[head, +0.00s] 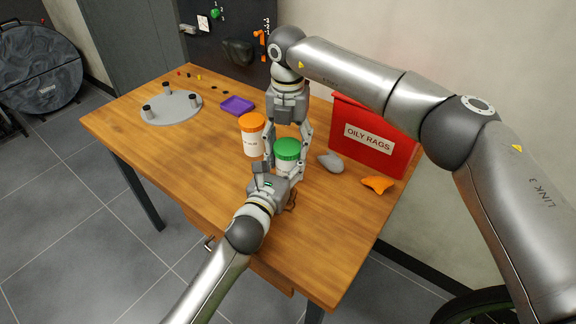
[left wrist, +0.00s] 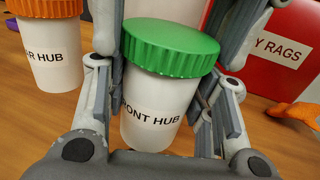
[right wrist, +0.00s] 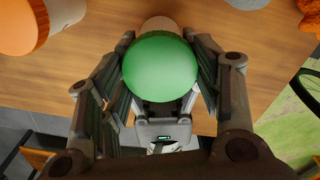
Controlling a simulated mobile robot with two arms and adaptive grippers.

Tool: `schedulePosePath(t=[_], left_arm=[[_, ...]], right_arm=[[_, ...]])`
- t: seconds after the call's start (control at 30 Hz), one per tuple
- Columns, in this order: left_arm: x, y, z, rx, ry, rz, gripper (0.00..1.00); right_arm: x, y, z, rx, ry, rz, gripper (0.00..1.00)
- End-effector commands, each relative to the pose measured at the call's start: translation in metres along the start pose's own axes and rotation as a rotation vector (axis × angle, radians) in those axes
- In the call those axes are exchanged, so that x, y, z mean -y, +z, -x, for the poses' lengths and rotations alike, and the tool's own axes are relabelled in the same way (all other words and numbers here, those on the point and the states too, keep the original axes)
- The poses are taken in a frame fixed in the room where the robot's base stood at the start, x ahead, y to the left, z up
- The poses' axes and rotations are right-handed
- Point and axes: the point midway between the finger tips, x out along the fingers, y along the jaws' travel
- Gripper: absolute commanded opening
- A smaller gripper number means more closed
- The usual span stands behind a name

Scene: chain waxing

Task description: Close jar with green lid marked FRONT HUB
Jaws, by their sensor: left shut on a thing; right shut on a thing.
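The white jar (left wrist: 155,115) marked FRONT HUB stands upright on the wooden table; the start of its label is partly covered by a finger. The ribbed green lid (head: 287,149) sits on top of the jar, slightly tilted in the left wrist view (left wrist: 170,47). My left gripper (left wrist: 160,110) is shut around the jar's body from the front, low down. My right gripper (right wrist: 160,75) comes from above and is shut on the green lid, one finger on each side. Whether the lid is seated fully on the rim I cannot tell.
A white jar with an orange lid (head: 252,135) stands just left of the grippers. A red OILY RAGS bin (head: 370,138), a grey stone-like object (head: 330,162) and an orange cloth (head: 377,184) lie to the right. A purple tray (head: 237,105) and grey round stand (head: 172,108) are further left.

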Motion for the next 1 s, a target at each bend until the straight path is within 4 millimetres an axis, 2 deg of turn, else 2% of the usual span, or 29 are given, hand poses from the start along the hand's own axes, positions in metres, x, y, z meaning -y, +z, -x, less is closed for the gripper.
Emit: schedulePosePath(t=[0.1, 0.13, 0.33, 0.73, 0.87, 1.0], left_arm=[[0.001, 0.000, 0.000, 0.000, -0.001, -0.001, 0.00], [0.001, 0.000, 0.000, 0.000, -0.001, -0.001, 0.00], [0.001, 0.000, 0.000, 0.000, -0.001, 0.000, 0.00], [0.001, 0.000, 0.000, 0.000, -0.001, 0.000, 0.00], [0.001, 0.000, 0.000, 0.000, -0.001, 0.000, 0.00], [0.001, 0.000, 0.000, 0.000, -0.001, 0.000, 0.00]], right_arm=[[0.000, 0.000, -0.001, 0.000, 0.000, 0.009, 0.30], [0.000, 0.000, -0.001, 0.000, 0.000, 0.010, 0.60], [0.000, 0.000, -0.001, 0.000, 0.000, 0.011, 0.84], [0.000, 0.001, 0.005, 0.002, 0.000, 0.012, 0.84], [0.000, 0.001, 0.024, 0.004, 0.000, 0.011, 0.84], [0.000, 0.001, 0.054, 0.004, 0.001, 0.011, 0.84]])
